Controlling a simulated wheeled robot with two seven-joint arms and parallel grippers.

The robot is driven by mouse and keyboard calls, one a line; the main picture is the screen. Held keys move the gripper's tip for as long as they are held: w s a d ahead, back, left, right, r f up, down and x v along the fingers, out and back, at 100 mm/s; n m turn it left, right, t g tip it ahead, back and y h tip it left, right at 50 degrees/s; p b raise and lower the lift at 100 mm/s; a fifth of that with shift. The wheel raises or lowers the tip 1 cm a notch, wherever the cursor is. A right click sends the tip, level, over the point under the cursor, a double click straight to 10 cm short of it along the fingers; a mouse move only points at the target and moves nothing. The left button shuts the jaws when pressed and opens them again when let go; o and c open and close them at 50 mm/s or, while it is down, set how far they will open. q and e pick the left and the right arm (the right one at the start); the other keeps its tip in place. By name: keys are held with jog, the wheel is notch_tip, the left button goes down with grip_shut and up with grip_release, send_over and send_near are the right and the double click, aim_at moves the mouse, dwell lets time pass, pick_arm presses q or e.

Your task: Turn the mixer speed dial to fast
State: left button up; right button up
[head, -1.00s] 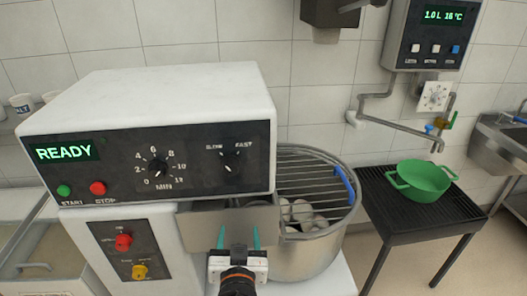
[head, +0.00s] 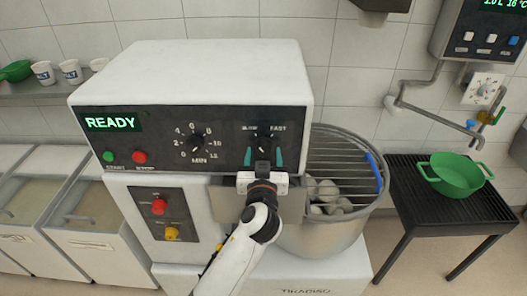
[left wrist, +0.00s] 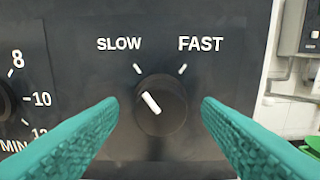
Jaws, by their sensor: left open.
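The mixer speed dial (head: 263,143) is a round black knob on the mixer's dark panel. In the left wrist view the dial (left wrist: 160,106) has a white pointer line tilted up and left, toward the SLOW mark; FAST is printed at its upper right. My left gripper (head: 262,158) is in front of the dial, open. In the left wrist view its two teal fingers (left wrist: 160,112) are on either side of the knob, with gaps visible. I cannot tell whether the tips reach knob depth. My right gripper is not in view.
The timer dial (head: 198,142) is left of the speed dial. Start (head: 108,157) and stop (head: 139,157) buttons sit at the panel's left. The mixing bowl (head: 318,235) with its wire guard is to the right. A green colander (head: 455,177) stands on a black table.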

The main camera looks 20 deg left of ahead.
pick_arm(q)
jog(key=shift+w, duration=0.25)
jog(key=c, duration=1)
